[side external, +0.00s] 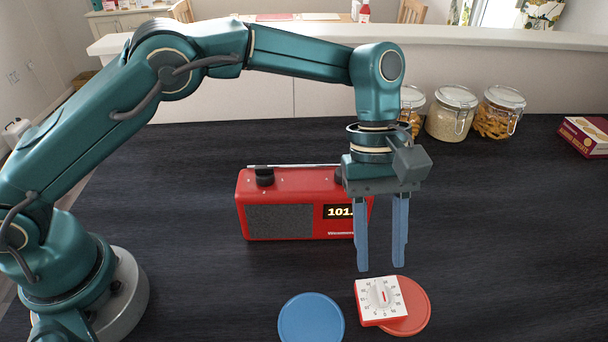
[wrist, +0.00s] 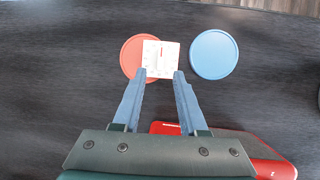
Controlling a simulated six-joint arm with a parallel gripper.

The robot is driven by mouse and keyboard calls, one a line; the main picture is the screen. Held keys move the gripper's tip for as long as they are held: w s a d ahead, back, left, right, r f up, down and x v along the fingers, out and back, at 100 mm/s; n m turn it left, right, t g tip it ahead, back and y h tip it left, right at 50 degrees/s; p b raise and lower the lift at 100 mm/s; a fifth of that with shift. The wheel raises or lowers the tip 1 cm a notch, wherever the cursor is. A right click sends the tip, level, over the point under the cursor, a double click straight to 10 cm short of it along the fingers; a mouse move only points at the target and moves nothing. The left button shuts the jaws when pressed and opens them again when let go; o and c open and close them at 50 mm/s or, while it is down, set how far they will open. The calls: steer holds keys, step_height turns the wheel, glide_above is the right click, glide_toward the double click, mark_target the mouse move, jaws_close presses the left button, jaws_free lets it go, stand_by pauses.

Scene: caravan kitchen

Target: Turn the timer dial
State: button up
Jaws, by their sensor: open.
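The timer (side external: 381,300) is a flat red block with a white face, printed numbers and a white dial (side external: 382,294) in the middle. It lies tilted on the table, partly over a red disc (side external: 417,309). In the wrist view the timer (wrist: 167,52) is just beyond my fingertips, its dial (wrist: 157,62) at the near part of the face. My gripper (side external: 380,268) points down above and behind the timer, open, with nothing between its blue fingers. In the wrist view my gripper (wrist: 163,76) frames the timer's near edge.
A blue disc (side external: 311,318) lies left of the timer. A red radio (side external: 285,187) stands close behind my gripper, partly hidden by it. Glass jars (side external: 452,114) and a red box (side external: 585,136) stand at the back right. The dark table (side external: 510,235) is clear on the right.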

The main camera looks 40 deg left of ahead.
mark_target(381, 280)
steer(key=shift+x, duration=1.9)
jaws_close()
steer(key=shift+m, duration=0.3)
steer(key=shift+w+d+m+g+y, duration=0.2)
steer(key=shift+m+g+y, duration=0.15)
steer(key=shift+m, duration=0.55)
steer(key=shift+s+a+m, duration=0.1)
steer(key=shift+m, duration=0.2)
